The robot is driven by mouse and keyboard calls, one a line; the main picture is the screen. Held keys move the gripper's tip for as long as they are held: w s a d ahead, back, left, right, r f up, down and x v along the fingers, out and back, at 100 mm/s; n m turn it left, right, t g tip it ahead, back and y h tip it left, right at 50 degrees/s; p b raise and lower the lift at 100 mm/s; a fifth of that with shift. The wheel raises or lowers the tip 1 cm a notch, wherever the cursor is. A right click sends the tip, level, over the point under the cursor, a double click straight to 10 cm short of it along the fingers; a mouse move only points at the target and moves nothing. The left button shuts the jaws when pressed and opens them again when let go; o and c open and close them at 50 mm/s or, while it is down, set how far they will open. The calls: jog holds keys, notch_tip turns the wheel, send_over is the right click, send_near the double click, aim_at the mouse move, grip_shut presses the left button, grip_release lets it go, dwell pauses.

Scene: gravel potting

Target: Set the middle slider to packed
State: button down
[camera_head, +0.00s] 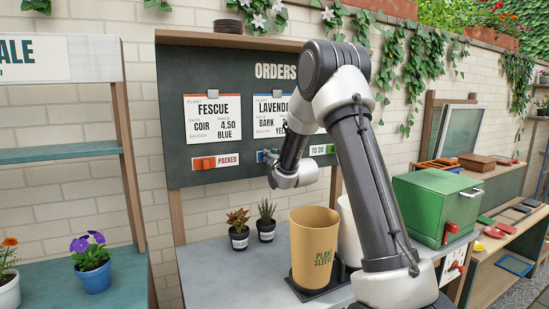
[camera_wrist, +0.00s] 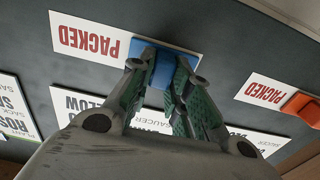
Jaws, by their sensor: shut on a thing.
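The middle slider is blue and sits on the dark order board (camera_head: 175,110). It shows close up in the wrist view (camera_wrist: 163,72), with the word PACKED in red on its white label (camera_wrist: 85,38) beside it. My gripper (camera_wrist: 159,76) is shut on the blue slider's knob, one finger on each side. In the head view a small part of the blue slider (camera_head: 262,156) shows behind my wrist; its label is hidden there. The left slider (camera_head: 205,163) is orange-red and reads PACKED. The right label (camera_head: 319,149) reads TO DO.
Order cards for fescue (camera_head: 212,119) and lavender (camera_head: 270,108) hang above the sliders. Below stand two small potted plants (camera_head: 238,232), a tan plant sleeve (camera_head: 314,245) and a green box (camera_head: 432,205) on the grey bench (camera_head: 215,270). My arm hides the board's right part.

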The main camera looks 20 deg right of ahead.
jog(key=c, duration=1.3)
grip_release()
jog(key=shift+a, duration=0.25)
jog(key=s, duration=1.2)
jog(key=shift+d, duration=0.25)
jog(key=s+a+g, duration=0.1)
jog(key=s+g, duration=0.3)
jog(key=s, duration=0.9)
jog(key=s+a+g, duration=0.2)
jog(key=s+g, duration=0.3)
jog(key=s, duration=0.9)
jog(key=s+a+f+g, duration=0.1)
jog(key=s+g, duration=0.3)
jog(key=s, duration=0.9)
jog(key=shift+s+a+g+h, duration=0.25)
jog(key=shift+a+g+h, duration=0.05)
jog(key=shift+a+g, duration=0.1)
